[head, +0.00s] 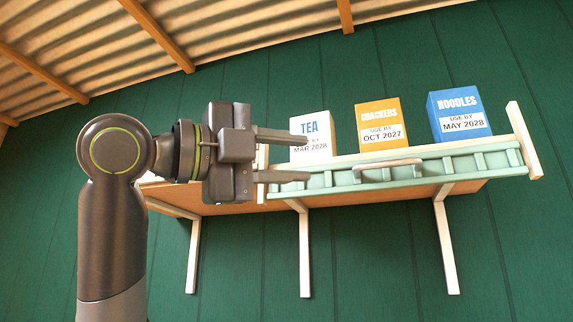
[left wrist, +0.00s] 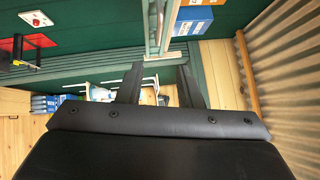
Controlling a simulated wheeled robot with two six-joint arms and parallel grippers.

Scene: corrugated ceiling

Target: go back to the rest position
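My left gripper (head: 306,157) reaches in from the left at shelf height, its fingers apart and nothing between them. In the head view its fingertips overlap the white TEA box (head: 312,150) and the shelf's left part. I cannot tell how far in front of them it is. In the left wrist view the two dark fingers (left wrist: 160,78) are also spread and empty. My right gripper is in neither view.
A wall shelf (head: 215,208) with a pale green front rail (head: 447,166) holds the TEA box, an orange CRACKERS box (head: 379,112) and a blue NOODLES box (head: 459,103). White brackets (head: 304,255) hang below. The wall (head: 380,250) is green.

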